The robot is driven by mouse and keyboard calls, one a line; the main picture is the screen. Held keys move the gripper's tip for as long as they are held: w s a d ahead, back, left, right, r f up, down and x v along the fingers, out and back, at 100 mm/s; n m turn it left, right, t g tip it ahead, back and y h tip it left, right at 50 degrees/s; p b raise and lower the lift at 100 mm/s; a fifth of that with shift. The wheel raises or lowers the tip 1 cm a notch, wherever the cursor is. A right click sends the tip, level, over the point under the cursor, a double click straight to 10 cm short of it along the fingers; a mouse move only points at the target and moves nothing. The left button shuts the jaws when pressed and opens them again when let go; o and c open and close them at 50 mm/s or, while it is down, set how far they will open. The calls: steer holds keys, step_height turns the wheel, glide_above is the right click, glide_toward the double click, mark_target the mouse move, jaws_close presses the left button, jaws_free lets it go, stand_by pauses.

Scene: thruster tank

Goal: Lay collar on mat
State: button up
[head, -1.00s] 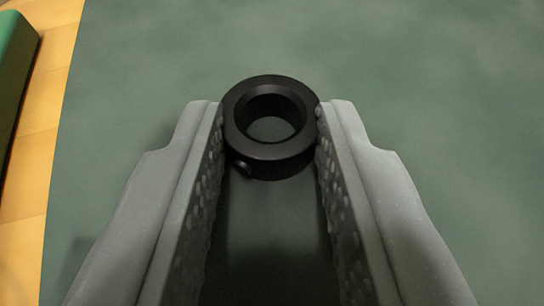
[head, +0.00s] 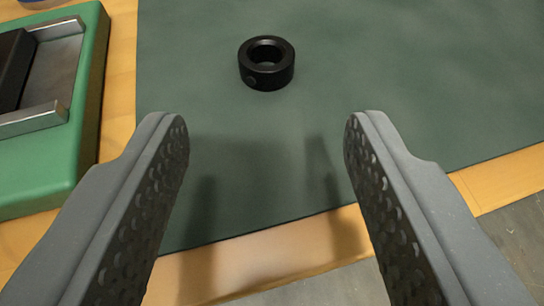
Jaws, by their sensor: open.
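The black collar (head: 266,64) lies flat on the dark green mat (head: 420,75), its hole facing up and a small screw hole in its side. It is near the top middle of the head view. My gripper (head: 268,125) is open and empty, its two grey fingers wide apart. The fingertips are on the near side of the collar and apart from it. Shadows of the fingers fall on the mat.
A green tray (head: 88,110) with metal rails and a dark block stands on the wooden table at the left. The mat's near edge and a strip of wood (head: 270,255) lie below my fingers. The mat right of the collar is clear.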

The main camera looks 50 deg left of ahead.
steer(key=shift+v, duration=1.9)
steer(key=w+d+r+m+t+h, duration=0.3)
steer(key=d+r+h, duration=0.1)
steer(key=d+r, duration=0.8)
steer(key=w+d+r+m+t+h, duration=0.2)
steer(key=w+d+r+m+h, duration=0.15)
steer(key=d+r, duration=0.85)
steer(key=s+d+r+m+t+h, duration=0.1)
steer(key=s+d+r+m, duration=0.1)
steer(key=s+r, duration=0.4)
steer(key=s+d+r+m+t+h, duration=0.1)
steer(key=s+r, duration=0.6)
steer(key=r, duration=0.7)
steer(key=d+m+h, duration=0.1)
steer(key=d, duration=0.1)
steer(key=shift+s+d+r, duration=0.15)
steer(key=shift+s+d, duration=0.1)
